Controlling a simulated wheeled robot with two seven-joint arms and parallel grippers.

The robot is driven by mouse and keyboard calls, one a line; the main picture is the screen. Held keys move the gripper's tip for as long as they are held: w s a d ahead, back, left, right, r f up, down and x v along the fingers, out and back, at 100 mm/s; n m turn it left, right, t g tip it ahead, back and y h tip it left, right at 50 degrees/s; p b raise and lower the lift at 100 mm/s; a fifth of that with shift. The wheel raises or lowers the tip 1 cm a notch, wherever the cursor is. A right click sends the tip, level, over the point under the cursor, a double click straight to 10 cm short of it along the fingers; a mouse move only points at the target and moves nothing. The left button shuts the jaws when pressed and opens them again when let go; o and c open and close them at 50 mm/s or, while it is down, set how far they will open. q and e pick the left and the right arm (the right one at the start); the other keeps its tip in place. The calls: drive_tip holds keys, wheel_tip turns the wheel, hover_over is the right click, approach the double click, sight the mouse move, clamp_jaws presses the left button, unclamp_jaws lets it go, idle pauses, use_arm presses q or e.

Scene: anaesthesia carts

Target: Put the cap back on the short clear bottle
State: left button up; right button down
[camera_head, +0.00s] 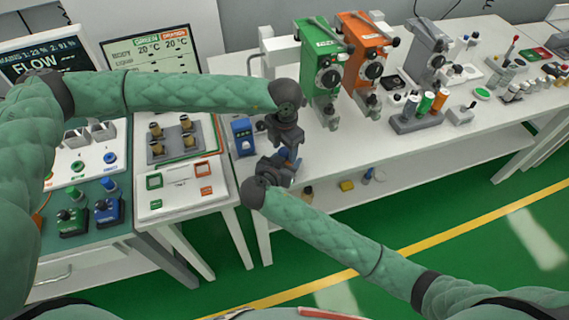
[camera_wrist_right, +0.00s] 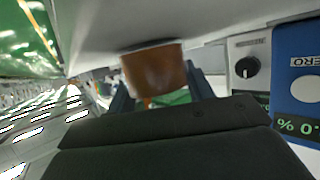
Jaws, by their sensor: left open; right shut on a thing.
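My right gripper (camera_head: 286,158) is at the front edge of the white table, just below my left gripper (camera_head: 284,138). In the right wrist view its blue fingers are shut on a brown cylindrical thing (camera_wrist_right: 155,72) with a pale rim. I cannot tell whether this is a cap or part of a bottle. In the head view the grippers hide it. My left gripper is open, close above the right one; its fingertips are hard to make out. I cannot pick out the short clear bottle or its cap for certain in either view.
A blue meter (camera_head: 243,136) stands left of the grippers; it also shows in the right wrist view (camera_wrist_right: 298,80). Green (camera_head: 322,62) and orange (camera_head: 364,50) vaporizers stand behind. Small bottles (camera_head: 512,92) stand at the table's right. A yellow block (camera_head: 347,185) lies below the tabletop.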

use_arm(q)
drive_tip(key=shift+r, duration=2.3)
drive_tip(key=o, duration=0.6)
drive_tip(key=shift+c, duration=0.2)
wheel_tip(320, 180, up, 12)
use_arm(e)
drive_tip(key=c, duration=0.5)
unclamp_jaws()
